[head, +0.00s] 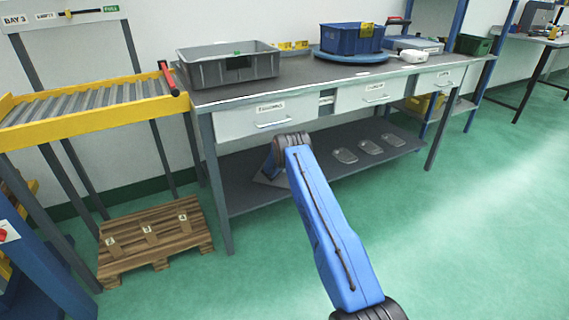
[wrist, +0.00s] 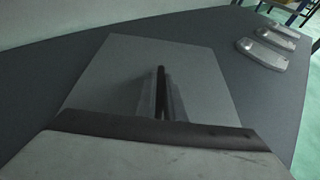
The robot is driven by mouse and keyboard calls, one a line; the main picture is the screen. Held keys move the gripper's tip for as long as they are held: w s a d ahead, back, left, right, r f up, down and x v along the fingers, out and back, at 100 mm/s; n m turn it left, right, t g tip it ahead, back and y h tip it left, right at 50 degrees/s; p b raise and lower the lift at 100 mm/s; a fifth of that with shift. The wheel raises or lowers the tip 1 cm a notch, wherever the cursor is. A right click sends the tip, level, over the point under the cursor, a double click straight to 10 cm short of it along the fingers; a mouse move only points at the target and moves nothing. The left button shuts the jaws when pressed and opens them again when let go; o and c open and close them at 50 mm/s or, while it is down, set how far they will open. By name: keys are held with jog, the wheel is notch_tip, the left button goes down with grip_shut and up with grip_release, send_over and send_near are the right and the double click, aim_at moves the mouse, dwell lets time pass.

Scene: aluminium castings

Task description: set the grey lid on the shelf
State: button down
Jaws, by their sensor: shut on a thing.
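The grey lid (wrist: 115,75) is a flat rectangular plate with an upright dark grip along its middle in the wrist view. My gripper (wrist: 162,92) is shut on that grip. In the head view a corner of the lid (head: 268,179) shows beside my wrist, which hides the rest and the jaws. The lid lies flat over the dark lower shelf (head: 240,199) of the workbench, toward its left part. The shelf also shows around the lid in the wrist view (wrist: 50,75). I cannot tell whether the lid touches the shelf.
Several castings (head: 370,147) lie on the shelf to the right, also in the wrist view (wrist: 262,53). The bench top with drawers (head: 375,94) is above, carrying a grey crate (head: 228,68) and a blue bin (head: 350,40). A wooden pallet (head: 155,240) is on the floor at left.

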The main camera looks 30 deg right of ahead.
jog(key=shift+f, duration=0.55)
dwell(0.4)
jog(key=c, duration=1.8)
grip_release()
jog(key=shift+o, duration=0.2)
jog(key=v, duration=1.7)
jog(key=shift+s+a, duration=0.1)
jog(key=shift+s, duration=0.05)
jog(key=shift+s+a, duration=0.1)
